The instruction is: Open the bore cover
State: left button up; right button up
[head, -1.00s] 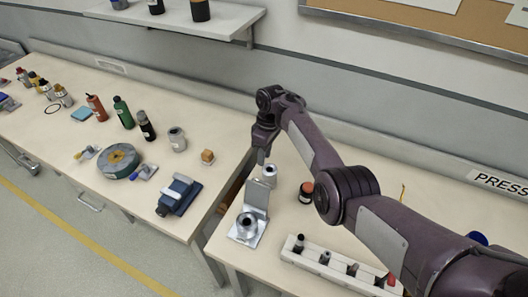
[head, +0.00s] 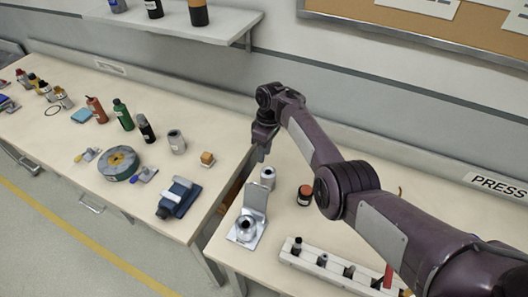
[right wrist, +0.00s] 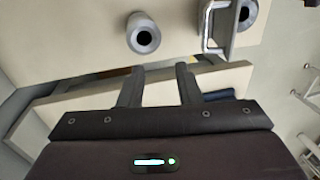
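A silver fixture with a flat base and a round bore (head: 245,228) stands near the left edge of the right table. Its flat cover (head: 256,198) stands upright behind the bore, so the bore is uncovered. In the right wrist view the cover shows edge-on with a handle (right wrist: 207,25), beside the bore (right wrist: 243,12). My right gripper (head: 262,156) is above and behind the cover, apart from it. In the right wrist view its two fingers (right wrist: 158,86) are spread with nothing between them. My left gripper is not in view.
A pale hollow cylinder (head: 268,178) stands just behind the cover. A dark jar with an orange band (head: 305,195) and a white rack (head: 330,268) are to the right. A gap separates this table from the left one, which holds a blue vise-like block (head: 179,198).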

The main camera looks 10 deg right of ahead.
jog(key=r+p, duration=0.1)
jog(key=r, duration=0.1)
jog(key=r+p, duration=0.1)
jog(key=r, duration=0.1)
jog(key=r+p, duration=0.1)
jog(key=r, duration=0.1)
jog(key=shift+w+d+p, duration=0.3)
jog(key=shift+d, duration=0.05)
jog(key=shift+f, duration=0.1)
